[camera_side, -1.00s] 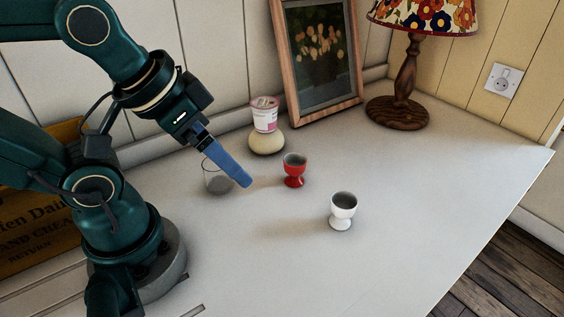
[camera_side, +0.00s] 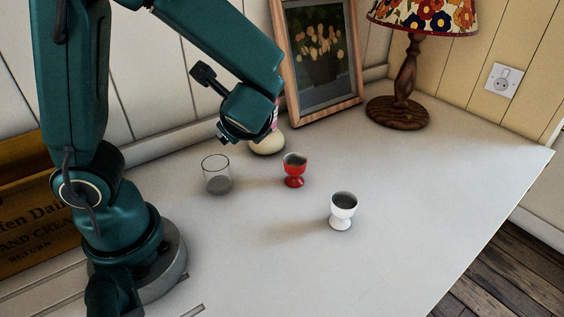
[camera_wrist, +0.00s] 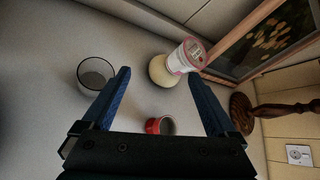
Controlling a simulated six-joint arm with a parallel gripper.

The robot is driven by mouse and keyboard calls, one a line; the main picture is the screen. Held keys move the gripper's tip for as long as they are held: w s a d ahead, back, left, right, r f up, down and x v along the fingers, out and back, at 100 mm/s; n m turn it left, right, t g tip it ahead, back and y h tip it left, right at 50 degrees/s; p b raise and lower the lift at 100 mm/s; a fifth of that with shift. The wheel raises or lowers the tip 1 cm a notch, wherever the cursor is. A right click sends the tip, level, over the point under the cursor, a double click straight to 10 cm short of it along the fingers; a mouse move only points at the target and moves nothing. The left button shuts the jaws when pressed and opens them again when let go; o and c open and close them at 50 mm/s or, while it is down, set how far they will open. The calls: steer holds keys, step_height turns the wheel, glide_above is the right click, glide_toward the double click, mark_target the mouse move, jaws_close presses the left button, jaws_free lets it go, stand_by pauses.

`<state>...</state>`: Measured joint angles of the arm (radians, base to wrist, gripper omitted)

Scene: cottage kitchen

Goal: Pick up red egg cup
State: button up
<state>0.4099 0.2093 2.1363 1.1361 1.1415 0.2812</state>
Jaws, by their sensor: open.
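The red egg cup (camera_side: 294,170) stands upright on the white table in the side view. In the wrist view the red egg cup (camera_wrist: 160,125) shows low in the picture, partly hidden behind the gripper's dark body. My gripper (camera_wrist: 160,78) is open in the wrist view, its two blue fingers apart with nothing held between them. The cup lies between the finger lines in that view, near the gripper's base.
A white egg cup (camera_side: 343,210) stands right of the red one. A clear glass (camera_side: 217,174) stands left. A pink-and-white tub (camera_wrist: 186,57) sits on or before a cream round object (camera_wrist: 162,71). A framed picture (camera_side: 322,60) and lamp (camera_side: 404,85) stand behind. The front table is clear.

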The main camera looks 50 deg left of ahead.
mark_target(294, 169)
steer(key=w+d+f+m+t, duration=0.1)
steer(key=d+f+m, duration=0.1)
steer(key=m, duration=0.1)
steer(key=w+d+f+m+t, duration=0.2)
steer(key=d+f+m, duration=0.1)
steer(key=m, duration=0.1)
steer(key=w+d+f+m+t, duration=0.1)
steer(key=w+d+f+m, duration=0.1)
steer(key=f+m, duration=0.1)
steer(key=shift+w+d+f+t, duration=0.1)
steer(key=shift+d+f+t, duration=0.1)
steer(key=shift+d+t, duration=0.1)
steer(key=shift+d+f+m+h, duration=0.2)
steer(key=shift+f+m+h, duration=0.1)
steer(key=shift+f+m, duration=0.2)
steer(key=shift+x, duration=2.3)
steer(key=shift+a, duration=0.1)
steer(key=shift+r, duration=0.1)
steer(key=c, duration=1.5)
